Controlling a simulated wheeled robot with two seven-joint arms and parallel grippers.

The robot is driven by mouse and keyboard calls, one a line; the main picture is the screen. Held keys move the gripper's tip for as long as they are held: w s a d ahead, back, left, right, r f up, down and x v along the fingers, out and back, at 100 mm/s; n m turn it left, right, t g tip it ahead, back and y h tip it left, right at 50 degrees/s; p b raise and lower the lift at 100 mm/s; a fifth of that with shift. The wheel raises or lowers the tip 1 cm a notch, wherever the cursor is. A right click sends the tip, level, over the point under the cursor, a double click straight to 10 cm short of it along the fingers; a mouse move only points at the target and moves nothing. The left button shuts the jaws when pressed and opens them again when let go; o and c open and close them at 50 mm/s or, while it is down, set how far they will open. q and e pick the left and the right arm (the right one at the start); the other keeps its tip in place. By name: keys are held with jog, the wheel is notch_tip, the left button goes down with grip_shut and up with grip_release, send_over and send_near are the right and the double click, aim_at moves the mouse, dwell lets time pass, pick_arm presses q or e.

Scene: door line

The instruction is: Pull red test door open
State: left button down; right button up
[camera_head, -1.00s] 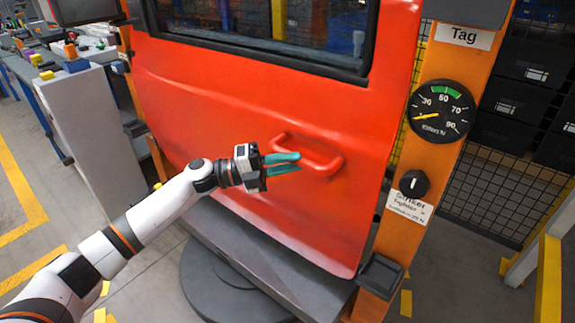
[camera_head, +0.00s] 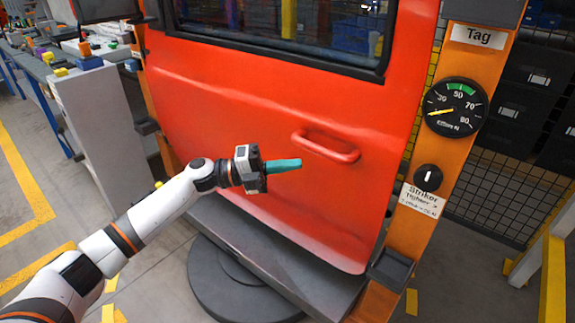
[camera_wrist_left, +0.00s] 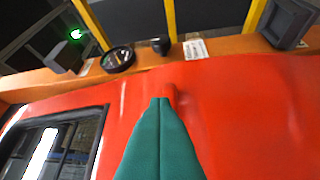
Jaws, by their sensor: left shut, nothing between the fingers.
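The red test door (camera_head: 240,110) stands in its orange frame, with a window at its top and a red bar handle (camera_head: 326,147) at its right side. My left gripper (camera_head: 298,163), with green fingers, is shut and empty, just left of and slightly below the handle. In the left wrist view the shut green fingers (camera_wrist_left: 160,140) point at the red door (camera_wrist_left: 240,110); the handle end (camera_wrist_left: 169,92) shows just past their tips and is partly hidden by them. I cannot tell whether the fingertips touch it. My right gripper is not in view.
The orange post (camera_head: 470,65) right of the door carries a dial gauge (camera_head: 454,107) and a black knob (camera_head: 428,178). A dark round base (camera_head: 240,285) and grey ledge (camera_head: 270,250) lie below the door. A grey cabinet (camera_head: 95,125) stands left.

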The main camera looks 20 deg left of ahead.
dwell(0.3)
pick_arm(q)
jog(key=c, duration=1.3)
grip_release()
jog(key=shift+o, duration=0.2)
jog(key=shift+a, duration=0.1)
jog(key=b+v, duration=0.1)
jog(key=v, duration=1.1)
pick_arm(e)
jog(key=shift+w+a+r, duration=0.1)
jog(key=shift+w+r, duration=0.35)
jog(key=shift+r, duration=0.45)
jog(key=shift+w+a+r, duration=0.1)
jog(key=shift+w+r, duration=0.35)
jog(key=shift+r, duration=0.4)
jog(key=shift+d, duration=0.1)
